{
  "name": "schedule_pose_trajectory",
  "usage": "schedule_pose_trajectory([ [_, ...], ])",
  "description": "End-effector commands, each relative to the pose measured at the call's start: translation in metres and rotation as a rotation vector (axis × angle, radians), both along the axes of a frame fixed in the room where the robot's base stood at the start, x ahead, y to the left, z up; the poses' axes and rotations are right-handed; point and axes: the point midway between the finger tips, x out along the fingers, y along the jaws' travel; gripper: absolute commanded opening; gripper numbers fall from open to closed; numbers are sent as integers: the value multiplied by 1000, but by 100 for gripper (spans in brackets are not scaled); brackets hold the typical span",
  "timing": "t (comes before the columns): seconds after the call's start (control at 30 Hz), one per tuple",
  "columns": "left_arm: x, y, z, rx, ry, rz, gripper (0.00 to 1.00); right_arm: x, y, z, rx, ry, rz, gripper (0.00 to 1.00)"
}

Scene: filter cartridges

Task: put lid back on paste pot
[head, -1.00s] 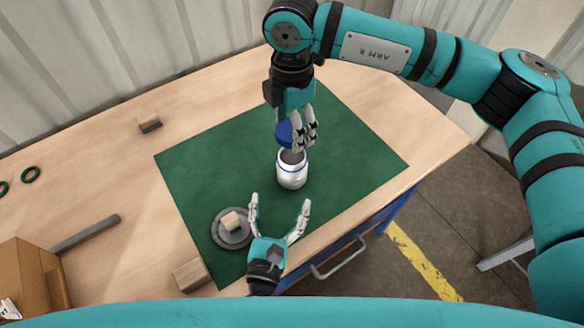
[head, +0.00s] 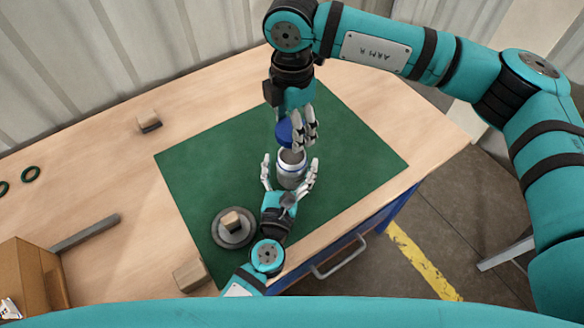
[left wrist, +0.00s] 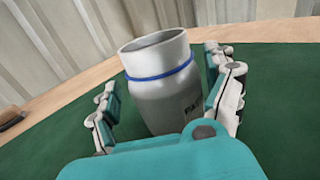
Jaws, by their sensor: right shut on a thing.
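The paste pot (head: 291,169) is a white jar with a blue band, upright and open-topped on the green mat (head: 213,154). It also shows in the left wrist view (left wrist: 165,95), where its mouth looks uncovered. My left gripper (head: 290,175) is open with its fingers on either side of the pot; a gap shows beside the pot in the left wrist view (left wrist: 165,100). My right gripper (head: 302,143) is shut on the blue lid (head: 289,133), holding it above and just behind the pot's mouth. The fingers hide part of the lid.
A grey round dish (head: 233,240) with a small wooden block (head: 231,221) lies on the mat, left of my left arm. Another block (head: 189,275) is at the front edge. A grey bar (head: 85,234) and cardboard box (head: 28,280) are at left. The mat's right side is clear.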

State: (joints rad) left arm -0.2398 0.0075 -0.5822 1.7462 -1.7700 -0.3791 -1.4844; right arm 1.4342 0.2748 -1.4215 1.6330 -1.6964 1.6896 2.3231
Motion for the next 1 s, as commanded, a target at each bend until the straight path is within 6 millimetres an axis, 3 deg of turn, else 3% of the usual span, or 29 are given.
schedule_pose_trajectory([
  [0.07,0,0,0,0,0,0,77,0,0,0,0,0,0,44],
  [0.6,0,1,-1,1,1,2,8,0,0,0,0,0,0,44],
  [0.77,0,1,-1,1,2,3,8,0,1,-8,-2,2,0,44],
  [1.0,-1,1,-2,1,2,3,8,0,4,-42,-13,3,0,44],
])
